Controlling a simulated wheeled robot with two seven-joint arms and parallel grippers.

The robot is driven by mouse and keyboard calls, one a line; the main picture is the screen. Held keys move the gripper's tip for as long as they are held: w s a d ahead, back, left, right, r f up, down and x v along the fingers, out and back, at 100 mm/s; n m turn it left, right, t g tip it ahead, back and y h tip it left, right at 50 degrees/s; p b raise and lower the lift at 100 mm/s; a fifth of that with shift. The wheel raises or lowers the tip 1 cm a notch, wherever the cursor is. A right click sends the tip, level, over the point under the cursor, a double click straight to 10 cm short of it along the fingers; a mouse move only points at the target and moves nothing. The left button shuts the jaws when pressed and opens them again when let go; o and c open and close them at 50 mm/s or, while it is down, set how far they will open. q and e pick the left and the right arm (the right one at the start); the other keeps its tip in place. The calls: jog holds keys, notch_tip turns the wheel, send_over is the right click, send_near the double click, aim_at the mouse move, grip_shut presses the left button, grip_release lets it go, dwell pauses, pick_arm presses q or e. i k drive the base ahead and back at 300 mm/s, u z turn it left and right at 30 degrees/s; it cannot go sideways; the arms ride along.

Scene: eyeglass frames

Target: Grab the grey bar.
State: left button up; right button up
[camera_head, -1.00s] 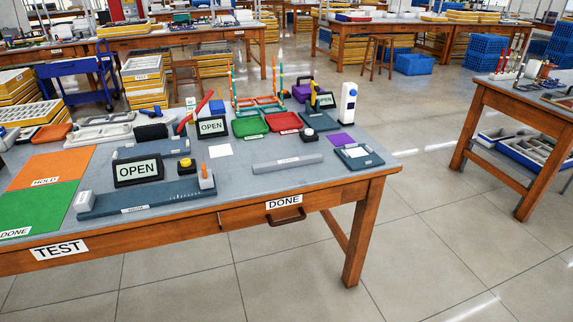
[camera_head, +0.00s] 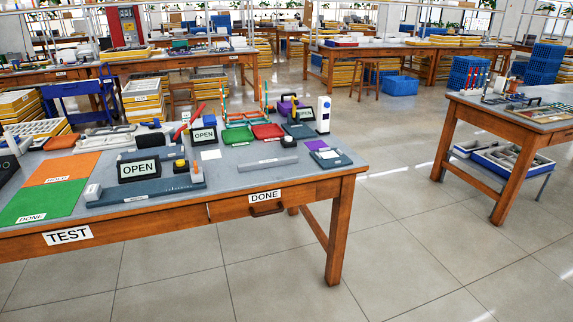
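The grey bar (camera_head: 268,164) lies flat on the grey top of the wooden table labelled TEST, near the front edge above the DONE drawer (camera_head: 266,206). It has a small white label on its front. Nothing touches it. Neither of my grippers shows in the head view.
A blue-grey fixture (camera_head: 145,191) with an OPEN sign (camera_head: 139,169) stands left of the bar. A dark plate (camera_head: 329,159) lies to its right, with green (camera_head: 237,134) and red (camera_head: 267,131) trays behind. Another wooden table (camera_head: 515,118) stands at right; the floor between is clear.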

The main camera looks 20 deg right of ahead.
aim_at(249, 167)
jog(key=z, duration=0.4)
jog(key=i, duration=1)
jog(key=z, duration=0.1)
